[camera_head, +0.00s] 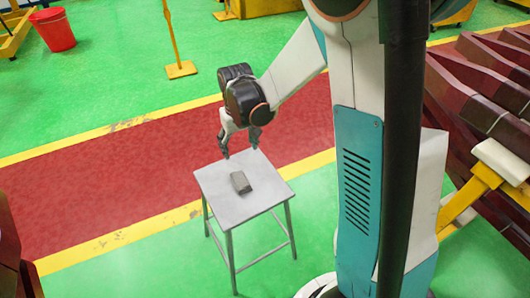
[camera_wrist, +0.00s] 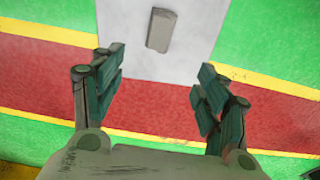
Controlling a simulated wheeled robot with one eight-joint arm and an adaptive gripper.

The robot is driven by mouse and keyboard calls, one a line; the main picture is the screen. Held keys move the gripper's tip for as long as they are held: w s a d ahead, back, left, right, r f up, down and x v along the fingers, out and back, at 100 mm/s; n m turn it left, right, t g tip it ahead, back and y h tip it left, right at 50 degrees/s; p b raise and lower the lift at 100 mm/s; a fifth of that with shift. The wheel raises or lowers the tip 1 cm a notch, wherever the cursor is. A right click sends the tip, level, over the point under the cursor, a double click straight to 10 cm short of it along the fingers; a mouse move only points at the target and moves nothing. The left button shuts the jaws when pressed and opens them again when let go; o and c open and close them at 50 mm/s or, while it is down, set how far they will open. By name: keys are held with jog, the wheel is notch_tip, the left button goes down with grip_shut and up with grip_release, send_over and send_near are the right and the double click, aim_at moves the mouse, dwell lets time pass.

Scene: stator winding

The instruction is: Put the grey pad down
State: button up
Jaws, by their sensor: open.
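The grey pad (camera_head: 241,182) is a small block lying flat on top of a light grey stool (camera_head: 222,207), near the middle of its seat. In the wrist view the pad (camera_wrist: 161,30) lies on the pale stool top (camera_wrist: 205,50), ahead of my fingers. My gripper (camera_head: 240,153) is at the far edge of the stool, above and apart from the pad. In the wrist view my gripper (camera_wrist: 160,85) has its two fingers spread wide with nothing between them.
A red bucket (camera_head: 54,30) stands at the upper left. A yellow post (camera_head: 173,40) on a base stands behind the stool. Dark red metal parts (camera_head: 480,90) on a yellow frame are at the right. The floor around the stool is clear.

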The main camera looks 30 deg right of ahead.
jog(key=s+r+t, duration=0.3)
jog(key=s+r, duration=0.6)
jog(key=r, duration=0.4)
jog(key=s+r+t, duration=0.3)
jog(key=s, duration=0.8)
jog(key=shift+s+r, duration=0.3)
jog(key=shift+s, duration=0.05)
jog(key=shift+o, duration=0.4)
